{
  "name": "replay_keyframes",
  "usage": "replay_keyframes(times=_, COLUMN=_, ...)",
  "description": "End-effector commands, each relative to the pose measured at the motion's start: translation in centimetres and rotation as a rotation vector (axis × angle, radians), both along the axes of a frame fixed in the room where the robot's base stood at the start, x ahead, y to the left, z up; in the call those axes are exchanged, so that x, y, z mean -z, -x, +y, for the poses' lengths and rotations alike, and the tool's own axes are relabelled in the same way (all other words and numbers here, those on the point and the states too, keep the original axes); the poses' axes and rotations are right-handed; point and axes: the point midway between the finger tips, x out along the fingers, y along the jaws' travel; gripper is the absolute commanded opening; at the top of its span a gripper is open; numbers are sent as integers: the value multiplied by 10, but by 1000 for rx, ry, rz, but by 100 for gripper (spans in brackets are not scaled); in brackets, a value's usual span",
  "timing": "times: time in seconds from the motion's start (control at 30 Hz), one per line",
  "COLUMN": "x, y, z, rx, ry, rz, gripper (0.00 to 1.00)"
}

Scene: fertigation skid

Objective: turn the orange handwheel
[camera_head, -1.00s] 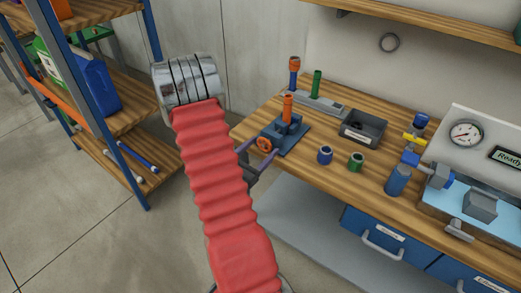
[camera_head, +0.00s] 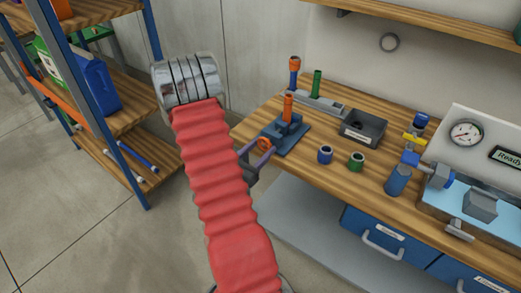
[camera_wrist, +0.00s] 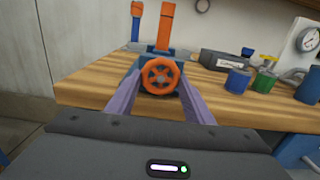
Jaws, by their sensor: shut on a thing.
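The orange handwheel (camera_wrist: 160,76) faces me on the front of a blue vise-like block at the bench's left end. In the head view the handwheel (camera_head: 264,143) is small and partly covered by my fingers. My gripper (camera_wrist: 159,84) has one purple-grey finger on each side of the wheel, shut on its rim. In the head view my gripper (camera_head: 262,149) reaches the wheel from the front, beyond my red arm sleeve. The blue block (camera_head: 286,134) holds an upright orange post (camera_wrist: 165,27).
A gauge panel (camera_head: 466,133) stands further right. A blue-framed shelf is at left; open floor lies between.

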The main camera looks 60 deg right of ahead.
Motion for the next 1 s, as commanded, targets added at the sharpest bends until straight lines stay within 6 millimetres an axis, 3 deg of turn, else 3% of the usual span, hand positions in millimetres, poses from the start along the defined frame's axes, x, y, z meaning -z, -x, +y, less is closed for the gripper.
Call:
replay_keyframes(times=0.7, x=-1, y=1, z=-2, rx=-2, ry=-74, rz=481, gripper=25)
replay_keyframes(times=1.0, x=-2, y=1, z=-2, rx=-3, ry=-90, rz=584, gripper=25)
